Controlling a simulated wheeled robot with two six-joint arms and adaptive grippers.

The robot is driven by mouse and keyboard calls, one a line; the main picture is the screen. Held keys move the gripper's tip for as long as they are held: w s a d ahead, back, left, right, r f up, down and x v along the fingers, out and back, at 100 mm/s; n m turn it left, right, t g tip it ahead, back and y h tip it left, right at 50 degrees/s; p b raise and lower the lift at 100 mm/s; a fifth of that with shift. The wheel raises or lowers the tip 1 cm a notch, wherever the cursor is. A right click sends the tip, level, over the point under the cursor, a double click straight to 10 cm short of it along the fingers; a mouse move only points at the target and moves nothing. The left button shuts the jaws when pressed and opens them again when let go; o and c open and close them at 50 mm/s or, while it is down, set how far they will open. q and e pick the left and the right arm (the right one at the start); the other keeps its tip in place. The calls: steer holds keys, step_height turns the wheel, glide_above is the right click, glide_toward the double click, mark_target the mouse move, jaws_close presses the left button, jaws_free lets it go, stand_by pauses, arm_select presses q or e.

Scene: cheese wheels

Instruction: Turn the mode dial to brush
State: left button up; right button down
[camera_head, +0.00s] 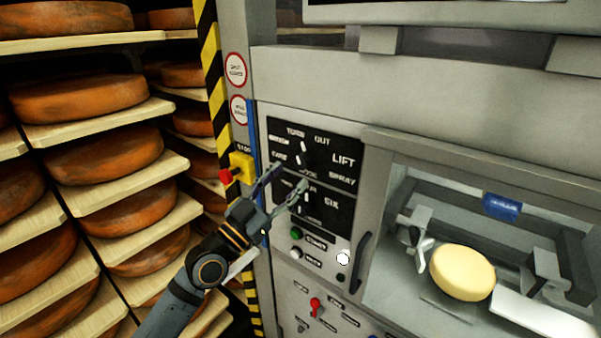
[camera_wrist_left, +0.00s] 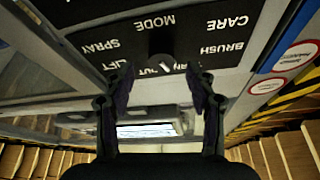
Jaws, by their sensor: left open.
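The mode dial (camera_head: 301,153) is a black knob with white marks on the upper black panel. Labels around it read turn, out, lift, spray, mode, care and brush, with brush on the left. Its white mark points roughly up toward turn; the exact setting is hard to tell. My left gripper (camera_head: 288,178) is open and empty, just below and in front of the dial. In the left wrist view, the labels are upside down and the dark dial (camera_wrist_left: 161,43) lies beyond the gap between the open fingers (camera_wrist_left: 160,76). No contact is visible. My right gripper is not in view.
A second dial (camera_head: 304,200) sits just below, partly behind my fingers. A red stop button (camera_head: 226,176) on a yellow box is left of the panel. A green button (camera_head: 296,234) and a curved handle (camera_head: 362,262) are lower. A pale cheese wheel (camera_head: 461,272) sits inside the machine.

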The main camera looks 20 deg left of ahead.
mark_target(300, 165)
arm_select(q)
steer(key=p+x, duration=0.1)
steer(key=x, duration=0.3)
steer(key=shift+s+a+r, duration=0.1)
steer(key=shift+r, duration=0.05)
steer(key=shift+w+d, duration=0.3)
steer(key=shift+w, duration=0.2)
steer(key=c, duration=1.1)
